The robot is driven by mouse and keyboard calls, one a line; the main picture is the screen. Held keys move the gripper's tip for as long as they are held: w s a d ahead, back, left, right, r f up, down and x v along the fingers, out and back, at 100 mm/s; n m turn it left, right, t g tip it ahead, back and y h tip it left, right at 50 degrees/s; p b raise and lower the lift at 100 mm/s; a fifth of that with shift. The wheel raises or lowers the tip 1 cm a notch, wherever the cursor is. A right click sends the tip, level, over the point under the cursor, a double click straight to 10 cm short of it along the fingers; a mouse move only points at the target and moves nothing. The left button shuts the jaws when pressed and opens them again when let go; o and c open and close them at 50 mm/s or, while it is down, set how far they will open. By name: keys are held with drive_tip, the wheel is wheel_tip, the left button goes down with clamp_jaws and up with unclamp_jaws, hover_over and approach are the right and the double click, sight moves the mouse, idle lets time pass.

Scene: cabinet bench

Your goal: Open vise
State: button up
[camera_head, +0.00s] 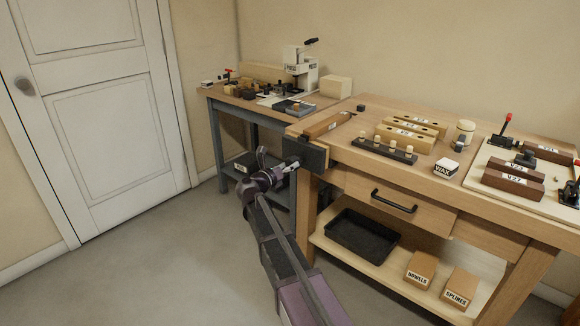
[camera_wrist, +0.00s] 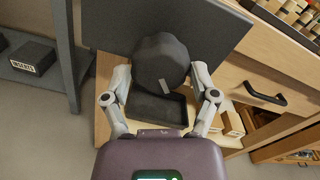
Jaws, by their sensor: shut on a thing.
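The vise has a dark flat jaw plate (camera_head: 308,157) at the left end of the wooden workbench. In the wrist view the same jaw plate (camera_wrist: 220,30) stands behind a dark round vise knob (camera_wrist: 158,58) with a small light mark on its face. My gripper (camera_wrist: 161,78) has one finger on each side of the knob and is shut on it. In the head view my gripper (camera_head: 289,166) is just in front of the plate, and the knob is mostly hidden there. Any gap between the plate and the bench edge is hard to tell.
A drawer with a black handle (camera_head: 394,201) is right of the vise. Below it, a shelf holds a black tray (camera_head: 362,234) and labelled boxes (camera_head: 421,268). Several wooden blocks lie on the bench top (camera_head: 355,158). A second bench (camera_head: 236,102) stands behind. The floor at left is clear.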

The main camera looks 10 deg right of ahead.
drive_tip(key=shift+s+d+f+n, duration=0.1)
drive_tip(key=shift+s+d+n, duration=0.1)
drive_tip(key=shift+n, duration=0.3)
drive_tip(key=shift+n, duration=2.1)
drive_tip(key=o, duration=0.9)
drive_tip(key=shift+a, duration=0.1)
drive_tip(key=shift+a, duration=0.2)
drive_tip(key=shift+v, duration=3.3)
